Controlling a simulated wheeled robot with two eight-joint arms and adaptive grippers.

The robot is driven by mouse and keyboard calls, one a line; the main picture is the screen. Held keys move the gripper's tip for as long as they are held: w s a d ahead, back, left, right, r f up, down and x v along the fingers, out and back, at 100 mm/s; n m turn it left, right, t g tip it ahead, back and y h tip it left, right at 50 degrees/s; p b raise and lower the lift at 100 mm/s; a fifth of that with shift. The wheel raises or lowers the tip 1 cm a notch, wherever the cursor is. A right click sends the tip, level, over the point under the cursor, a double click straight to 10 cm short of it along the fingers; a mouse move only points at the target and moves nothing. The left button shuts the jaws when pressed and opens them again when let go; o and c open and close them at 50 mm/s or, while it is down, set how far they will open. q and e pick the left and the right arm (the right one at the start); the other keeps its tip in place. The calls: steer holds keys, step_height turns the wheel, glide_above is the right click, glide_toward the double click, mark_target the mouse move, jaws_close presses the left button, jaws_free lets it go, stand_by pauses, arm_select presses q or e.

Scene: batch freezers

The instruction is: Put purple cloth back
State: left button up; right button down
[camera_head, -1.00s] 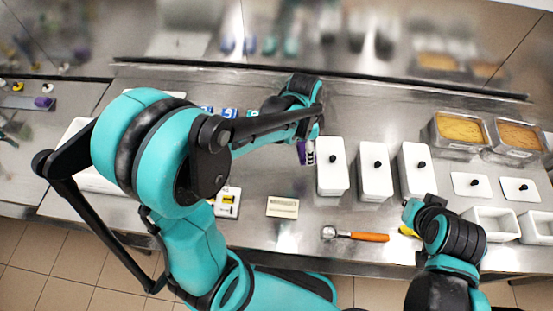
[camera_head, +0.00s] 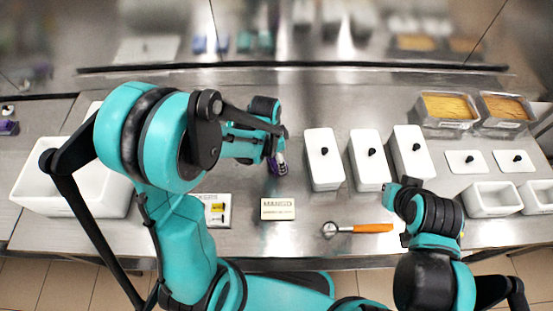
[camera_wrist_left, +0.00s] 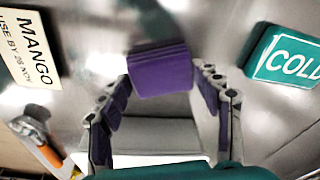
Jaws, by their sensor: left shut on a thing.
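The purple cloth (camera_wrist_left: 160,70) is a small folded piece between the fingertips of my left gripper (camera_wrist_left: 160,82) in the left wrist view. In the head view, my left gripper (camera_head: 277,158) is over the steel counter, left of the white lidded containers, with the purple cloth (camera_head: 280,167) partly hidden at its tip. The gripper is shut on the cloth. I cannot tell whether the cloth touches the counter. My right gripper (camera_head: 404,190) is over the counter near the orange-handled scoop; its fingers do not show clearly.
The MANGO card (camera_head: 278,209) lies in front of my left gripper. A scoop (camera_head: 357,228) lies near the front edge. White lidded containers (camera_head: 323,160) stand to the right, with food pans (camera_head: 447,108) behind. A white bin (camera_head: 60,190) is at left. A green COLD sign (camera_wrist_left: 287,60) shows in the wrist view.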

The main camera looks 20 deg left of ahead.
arm_select(q)
steer(key=shift+r, duration=0.1)
steer(key=o, duration=0.7)
steer(key=shift+f, duration=0.2)
steer(key=o, duration=0.4)
steer(key=shift+r, duration=0.15)
